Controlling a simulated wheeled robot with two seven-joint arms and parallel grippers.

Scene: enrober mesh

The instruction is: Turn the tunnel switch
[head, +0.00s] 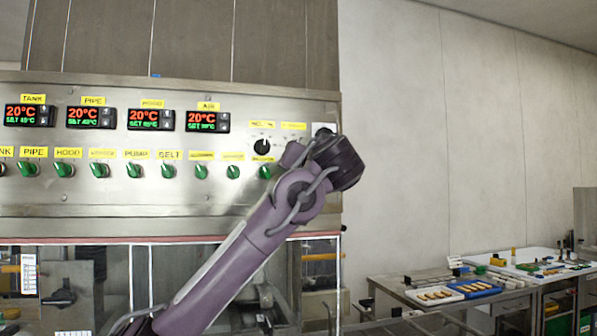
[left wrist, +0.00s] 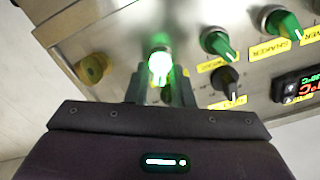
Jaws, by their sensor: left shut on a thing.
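My left gripper (left wrist: 160,75) is shut on a small lit green knob (left wrist: 160,62) on the steel control panel, its two fingers at either side of the knob's near end. The knob glows bright green to white. Its label is hidden, so I cannot read whether it is the tunnel switch. In the head view my purple left arm reaches up to the panel's (head: 110,205) right end, and its wrist hides the fingers and this knob. My right gripper is not in view.
Several green knobs (head: 133,170) with yellow labels run along the panel to the left, under red-green temperature displays (head: 208,121). A black knob (head: 262,147) sits close by; a yellow round button (left wrist: 92,68) also shows. A table with trays (head: 436,295) stands at right.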

